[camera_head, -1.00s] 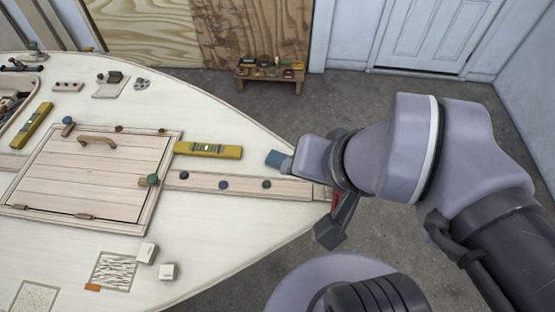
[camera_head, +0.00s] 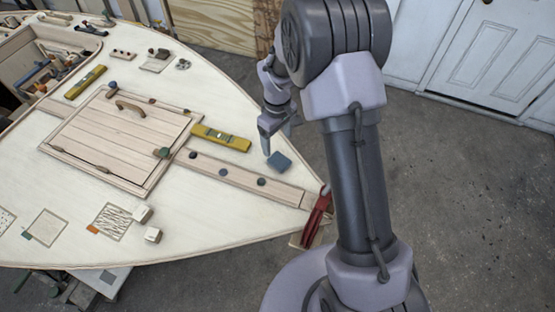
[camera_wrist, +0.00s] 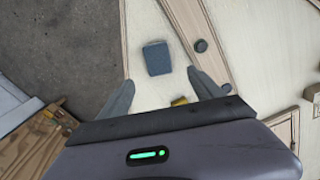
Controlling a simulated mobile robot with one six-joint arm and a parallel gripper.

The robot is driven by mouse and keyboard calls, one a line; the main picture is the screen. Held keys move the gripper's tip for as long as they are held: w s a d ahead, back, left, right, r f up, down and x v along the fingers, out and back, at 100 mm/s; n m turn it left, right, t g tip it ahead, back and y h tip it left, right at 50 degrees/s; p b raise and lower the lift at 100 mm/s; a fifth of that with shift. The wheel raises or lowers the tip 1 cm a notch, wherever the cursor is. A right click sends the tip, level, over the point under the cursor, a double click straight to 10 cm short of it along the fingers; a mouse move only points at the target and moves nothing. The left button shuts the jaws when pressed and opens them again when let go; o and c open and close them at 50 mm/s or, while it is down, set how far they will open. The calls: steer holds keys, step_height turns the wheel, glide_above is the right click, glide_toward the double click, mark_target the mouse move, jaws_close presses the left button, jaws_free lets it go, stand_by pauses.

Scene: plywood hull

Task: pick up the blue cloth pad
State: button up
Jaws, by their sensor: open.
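The blue cloth pad (camera_head: 279,162) lies flat on the pale hull deck, near the tapered end and beside the wooden centre strip. It also shows whole in the wrist view (camera_wrist: 157,58). My gripper (camera_head: 268,143) is over the deck just left of the pad in the head view, pointing down. In the wrist view, its two fingers (camera_wrist: 162,92) are spread apart with nothing between them. The pad lies beyond the fingertips, roughly centred between them. I cannot tell the exact height of the fingertips over the deck.
A yellow level (camera_head: 221,138) lies near the pad. Dark round knobs (camera_head: 262,182) sit on the wooden strip (camera_head: 245,180). A red clamp (camera_head: 316,217) grips the hull's tip. A hatch (camera_head: 122,138) is farther left. Bare deck surrounds the pad's far side.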

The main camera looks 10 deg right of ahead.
steer(key=b, duration=0.1)
glide_above(279, 160)
step_height(279, 160, down, 5)
steer(key=shift+w+a+r, duration=0.1)
steer(key=shift+a+r, duration=0.05)
steer(key=shift+r, duration=0.05)
steer(key=f, duration=0.1)
steer(key=f+b, duration=0.1)
steer(key=f, duration=0.1)
steer(key=f+b, duration=0.1)
steer(key=f, duration=0.1)
steer(key=shift+d+f, duration=0.1)
steer(key=shift+d, duration=0.15)
steer(key=c, duration=1.4)
